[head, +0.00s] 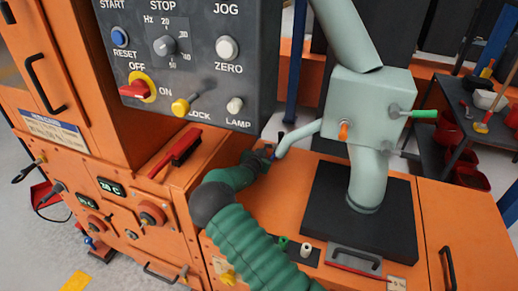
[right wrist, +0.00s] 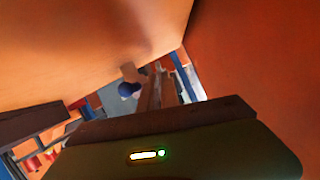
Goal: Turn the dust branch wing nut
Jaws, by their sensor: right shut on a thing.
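The pale green dust branch pipe (head: 302,135) leaves the pale green box and bends down to the left. My right gripper (head: 268,151), on the green arm from the bottom, is at the lower left end of this pipe. It is shut on a small part there, by its place the wing nut, which the gripper mostly hides. In the right wrist view a small blue rounded part (right wrist: 128,89) and a brownish tab (right wrist: 128,71) show beyond the dark gripper body; I cannot tell exactly what they are. My left gripper is not in view.
A grey control panel (head: 190,85) with knobs stands close on the left of the gripper. A red-handled brush (head: 178,150) lies on the orange ledge. The pale green box (head: 368,105) with a green handle (head: 424,114) stands at right. Orange housing (head: 285,190) lies beneath.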

